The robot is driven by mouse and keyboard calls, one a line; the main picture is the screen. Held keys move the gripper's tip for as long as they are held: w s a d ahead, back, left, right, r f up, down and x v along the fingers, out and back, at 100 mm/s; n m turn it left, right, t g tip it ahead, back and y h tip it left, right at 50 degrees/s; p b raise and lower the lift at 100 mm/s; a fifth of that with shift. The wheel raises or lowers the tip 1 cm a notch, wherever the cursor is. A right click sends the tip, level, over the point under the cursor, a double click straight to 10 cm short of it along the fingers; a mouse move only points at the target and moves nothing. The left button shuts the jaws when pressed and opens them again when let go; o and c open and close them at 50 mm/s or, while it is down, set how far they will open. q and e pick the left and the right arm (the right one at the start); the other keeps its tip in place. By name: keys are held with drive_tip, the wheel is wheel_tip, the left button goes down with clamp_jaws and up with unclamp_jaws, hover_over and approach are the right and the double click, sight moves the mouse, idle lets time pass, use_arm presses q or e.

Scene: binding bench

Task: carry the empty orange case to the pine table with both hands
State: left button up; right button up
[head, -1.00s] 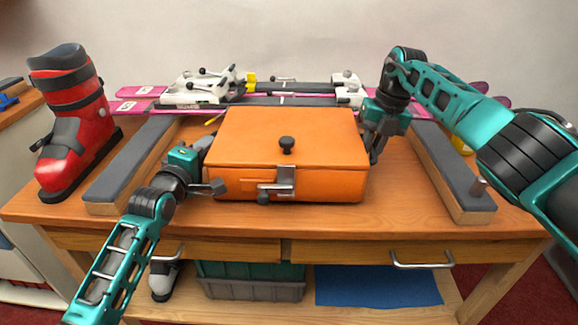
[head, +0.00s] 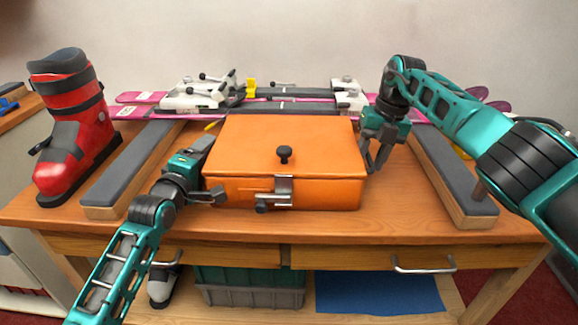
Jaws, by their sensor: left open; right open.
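The orange case (head: 250,150) lies flat with its lid closed on the wooden table (head: 400,222), near the middle. It has a black knob on the lid and a metal latch on the front; its inside is hidden. My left gripper (head: 213,172) is open at the case's left side, with one finger across the front left corner. My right gripper (head: 375,158) is open at the case's right side, fingers pointing down beside the wall. I cannot tell whether either touches it. Which surface is the pine table is not certain; the case stands on this wooden one with drawers.
A red ski boot (head: 75,130) stands at the left. Padded rails (head: 130,170) (head: 450,175) flank the case. Pink skis with bindings (head: 285,98) lie behind it. A green crate (head: 250,285) and blue mat (head: 380,292) are underneath. A narrow front strip of tabletop is free.

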drive_tip(key=shift+a, duration=0.1)
use_arm(q)
drive_tip(key=v, duration=1.2)
use_arm(e)
drive_tip(key=o, duration=0.8)
drive_tip(key=shift+c, duration=0.2)
drive_tip(key=shift+r, duration=0.1)
wheel_tip(320, 180, up, 12)
drive_tip(key=d, duration=0.2)
drive_tip(key=shift+d, duration=0.3)
